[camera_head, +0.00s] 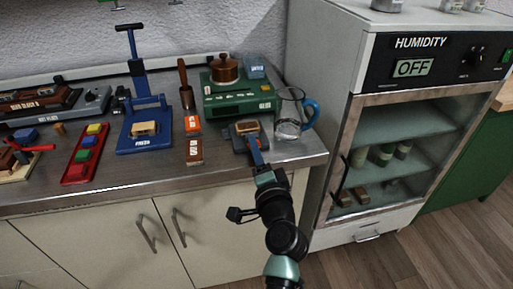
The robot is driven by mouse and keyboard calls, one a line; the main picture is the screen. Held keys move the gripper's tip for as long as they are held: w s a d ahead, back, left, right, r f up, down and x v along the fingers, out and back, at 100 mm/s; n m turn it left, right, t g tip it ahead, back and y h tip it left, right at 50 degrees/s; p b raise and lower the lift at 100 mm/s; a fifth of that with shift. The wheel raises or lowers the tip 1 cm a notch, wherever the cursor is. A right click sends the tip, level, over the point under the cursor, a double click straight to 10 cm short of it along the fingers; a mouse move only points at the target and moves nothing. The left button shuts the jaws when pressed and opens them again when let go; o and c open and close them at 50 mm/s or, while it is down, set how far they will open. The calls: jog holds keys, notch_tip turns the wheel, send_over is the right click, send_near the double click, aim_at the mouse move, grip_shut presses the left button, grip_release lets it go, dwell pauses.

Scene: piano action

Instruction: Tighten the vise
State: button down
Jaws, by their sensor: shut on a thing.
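The vise (240,142) appears to be the small dark grey device near the bench's right front, with a tan wooden block (247,127) at its top. A blue bar-like handle (255,150) extends from it toward the bench's front edge. My gripper (261,168) reaches up from below, in front of the edge, and is shut on the near end of this handle. The fingers are small and dark here, so the exact contact is hard to see. Whether the vise's jaws press on the block cannot be told.
A glass jug with a blue handle (289,120) stands close right of the vise. A green scale-like device (236,98) is behind it, labelled blocks (194,151) to its left. A blue press (143,135) stands farther left. The humidity cabinet (352,95) stands right of the bench.

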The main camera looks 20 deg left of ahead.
jog(key=m+p, duration=0.1)
jog(key=m, duration=0.3)
jog(key=shift+m+p, duration=0.3)
jog(key=shift+p, duration=0.1)
jog(key=m+p, duration=0.1)
jog(key=m, duration=0.2)
jog(key=shift+m+p, duration=0.3)
jog(key=shift+m, duration=0.1)
jog(key=m+p, duration=0.1)
jog(key=m, duration=0.3)
jog(key=shift+p, duration=0.4)
jog(key=shift+m+p, duration=0.55)
jog(key=shift+m, duration=0.95)
jog(key=c, duration=0.5)
grip_release()
jog(key=v, duration=1.3)
jog(key=shift+p, duration=0.4)
